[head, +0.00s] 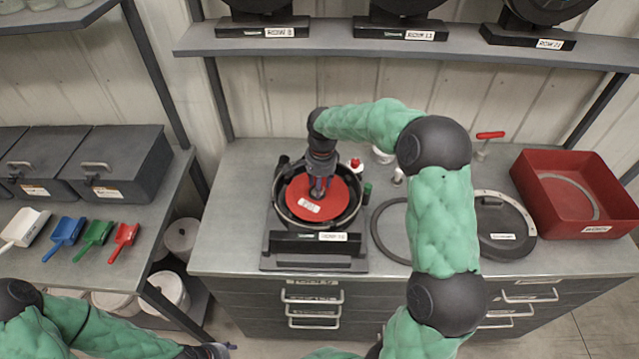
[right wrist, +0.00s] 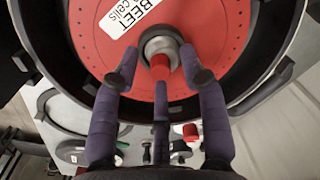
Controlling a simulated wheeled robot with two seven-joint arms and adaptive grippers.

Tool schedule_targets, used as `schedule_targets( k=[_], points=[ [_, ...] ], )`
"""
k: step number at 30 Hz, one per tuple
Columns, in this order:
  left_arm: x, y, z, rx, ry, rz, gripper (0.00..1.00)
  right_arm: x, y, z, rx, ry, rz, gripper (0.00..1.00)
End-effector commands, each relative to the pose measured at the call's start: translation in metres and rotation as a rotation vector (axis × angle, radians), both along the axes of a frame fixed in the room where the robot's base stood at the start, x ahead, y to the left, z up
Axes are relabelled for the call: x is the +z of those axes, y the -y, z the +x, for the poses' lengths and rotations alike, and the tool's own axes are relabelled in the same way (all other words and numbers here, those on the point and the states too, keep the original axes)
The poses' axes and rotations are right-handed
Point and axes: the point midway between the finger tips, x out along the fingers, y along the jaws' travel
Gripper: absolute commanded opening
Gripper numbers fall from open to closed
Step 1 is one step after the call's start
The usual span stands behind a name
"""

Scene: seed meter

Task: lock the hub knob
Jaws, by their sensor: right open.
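The seed meter (head: 283,222) stands on the bench with a red seed plate (head: 290,205) seated in its dark round housing. In the right wrist view the plate (right wrist: 215,35) carries a white label reading "BEET" and "cells". The hub knob (right wrist: 160,67), with a red tip and a grey metal collar, is at the plate's middle. My right gripper (head: 318,192) is above the hub, pointing down. Its fingers (right wrist: 162,85) are open around the knob, with gaps at the sides. My left gripper (head: 213,351) is at the bottom edge, mostly cut off.
A dark ring (head: 388,232), a round dark cover (head: 505,238) and a red bin (head: 590,226) are to the right on the bench. A small red-topped item (head: 355,164) stands behind the meter. Coloured scoops (head: 95,236) lie on the left shelf.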

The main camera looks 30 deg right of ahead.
Motion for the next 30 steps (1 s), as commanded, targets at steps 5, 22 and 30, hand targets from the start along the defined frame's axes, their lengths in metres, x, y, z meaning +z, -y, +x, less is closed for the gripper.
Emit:
schedule_targets(
  k=[5, 22, 30],
  points=[
    [0.000, 0.000, 0.000, 0.000, 0.000, 0.000, 0.50, 0.005, 0.001, 0.000, 0.000, 0.003, -0.001, 0.43],
    [0.000, 0.000, 0.000, 0.000, 0.000, 0.000, 0.50, 0.102, 0.002, -0.004, 0.000, 0.003, -0.001, 0.43],
    [0.000, 0.000, 0.000, 0.000, 0.000, 0.000, 0.50, 0.119, 0.002, -0.005, 0.000, 0.000, 0.000, 0.43]
  ],
)
